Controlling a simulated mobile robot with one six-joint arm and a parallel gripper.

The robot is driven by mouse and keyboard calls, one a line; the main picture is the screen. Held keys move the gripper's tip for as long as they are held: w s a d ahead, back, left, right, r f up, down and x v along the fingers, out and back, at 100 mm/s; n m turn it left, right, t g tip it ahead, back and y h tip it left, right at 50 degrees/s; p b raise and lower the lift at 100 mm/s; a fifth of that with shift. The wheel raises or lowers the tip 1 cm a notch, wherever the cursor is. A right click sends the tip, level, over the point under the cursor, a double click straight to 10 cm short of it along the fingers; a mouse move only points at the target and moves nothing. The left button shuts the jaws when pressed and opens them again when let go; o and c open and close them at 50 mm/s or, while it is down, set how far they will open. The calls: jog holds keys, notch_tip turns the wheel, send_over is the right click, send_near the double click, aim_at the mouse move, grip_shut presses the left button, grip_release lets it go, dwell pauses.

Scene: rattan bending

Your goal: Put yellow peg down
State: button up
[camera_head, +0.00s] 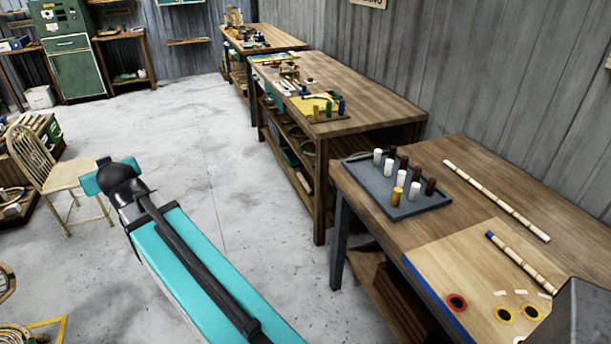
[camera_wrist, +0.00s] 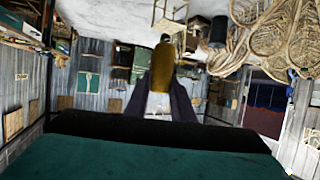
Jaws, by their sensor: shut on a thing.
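In the wrist view my gripper (camera_wrist: 165,100) is shut on a yellow peg (camera_wrist: 161,66), which sticks out beyond the dark fingers with a darker, greenish end. The peg is held clear of any surface that I can make out. The gripper and held peg cannot be made out in the head view. Another yellow peg (camera_head: 397,197) stands at the near edge of a blue-grey tray (camera_head: 425,206) on the right table, with several white and dark brown pegs.
The right table (camera_head: 461,153) also holds a pale board (camera_head: 435,262) with a red ring (camera_head: 456,302), yellow rings (camera_head: 504,314) and banded rods (camera_head: 497,199). A middle table (camera_head: 375,105) has coloured pegs. A wooden chair (camera_head: 65,175) stands left. Open floor (camera_head: 230,160) lies between.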

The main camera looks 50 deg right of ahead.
jog(key=s+d+f+m+g+h+b, duration=0.25)
jog(key=s+d, duration=0.35)
jog(key=d, duration=0.8)
jog(key=s+d+f+m+g+h+b, duration=0.15)
jog(key=s+d+m+h, duration=0.35)
jog(key=d, duration=1)
jog(key=s+d+f+m+g+h+b, duration=0.1)
jog(key=s+d+f+m+g+h, duration=0.15)
jog(key=s+d, duration=0.8)
jog(key=s+d+f+m+g+b, duration=0.1)
jog(key=s+d+m+g, duration=0.4)
jog(key=s+d, duration=0.8)
jog(key=s+d+f+m+g+b, duration=0.1)
jog(key=s+d+m+g+b, duration=0.3)
jog(key=s+d, duration=1)
jog(key=s+g, duration=0.2)
jog(key=s, duration=0.4)
jog(key=shift+s+d+m+h, duration=0.15)
jog(key=shift+s+m+h, duration=0.2)
jog(key=shift+m+h, duration=0.05)
jog(key=shift+f, duration=0.2)
jog(key=shift+f, duration=3.05)
